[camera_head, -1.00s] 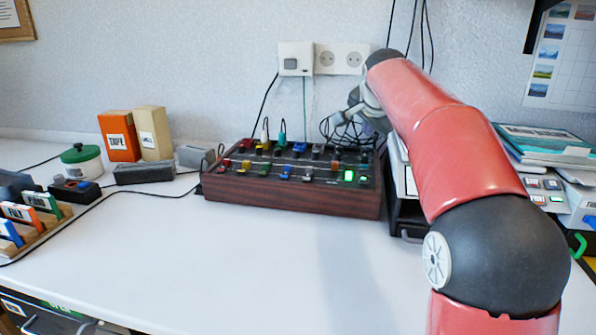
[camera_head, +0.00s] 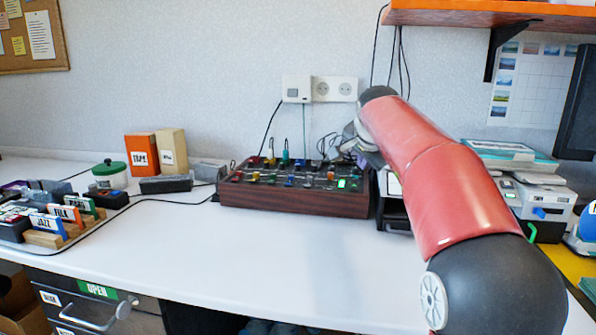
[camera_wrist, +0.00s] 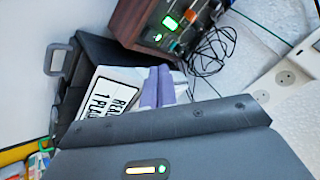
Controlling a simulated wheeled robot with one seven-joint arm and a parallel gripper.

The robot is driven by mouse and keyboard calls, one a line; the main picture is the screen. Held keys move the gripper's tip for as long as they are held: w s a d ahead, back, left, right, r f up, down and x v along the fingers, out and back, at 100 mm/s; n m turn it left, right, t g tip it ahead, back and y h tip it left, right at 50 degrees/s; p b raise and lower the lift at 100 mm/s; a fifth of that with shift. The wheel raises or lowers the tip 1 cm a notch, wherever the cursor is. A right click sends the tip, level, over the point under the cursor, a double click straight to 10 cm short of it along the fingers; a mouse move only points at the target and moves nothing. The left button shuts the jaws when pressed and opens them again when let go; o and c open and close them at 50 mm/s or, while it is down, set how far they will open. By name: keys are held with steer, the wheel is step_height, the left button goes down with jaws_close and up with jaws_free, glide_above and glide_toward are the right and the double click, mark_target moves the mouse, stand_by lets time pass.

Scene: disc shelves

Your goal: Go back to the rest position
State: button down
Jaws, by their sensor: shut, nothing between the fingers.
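My red arm reaches from the lower right of the head view toward the back wall. Its wrist is beside the right end of the wooden-sided control box, and the arm hides most of my gripper there. In the wrist view, the two purple-grey fingers of my gripper (camera_wrist: 158,86) are together with nothing between them. They appear in front of a white label plate (camera_wrist: 108,95) on a dark box (camera_wrist: 98,52). I cannot tell whether they touch it.
The control box (camera_head: 290,198) with knobs and a green display stands at the back. An orange shelf (camera_head: 480,12) overhangs at right. Disc holders (camera_head: 45,240) sit at left, devices (camera_head: 535,195) at right. The front middle of the white counter (camera_head: 250,255) is clear.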

steer(key=s+f+n+g, duration=0.1)
steer(key=s+f+n, duration=0.1)
steer(key=s, duration=0.8)
steer(key=s+f+n, duration=0.3)
steer(key=s+f, duration=0.2)
steer(key=s, duration=0.5)
steer(key=s+f+n+g, duration=0.1)
steer(key=s+f, duration=0.3)
steer(key=s, duration=0.6)
steer(key=shift+s+d+f+n+g+y, duration=0.2)
steer(key=shift+n+g+y, duration=0.15)
steer(key=shift+n, duration=0.45)
steer(key=s+f+n, duration=0.2)
steer(key=s+f, duration=0.7)
steer(key=shift+s+a+n+g, duration=0.15)
steer(key=shift+s+n+g, duration=0.15)
steer(key=shift+s+g, duration=0.15)
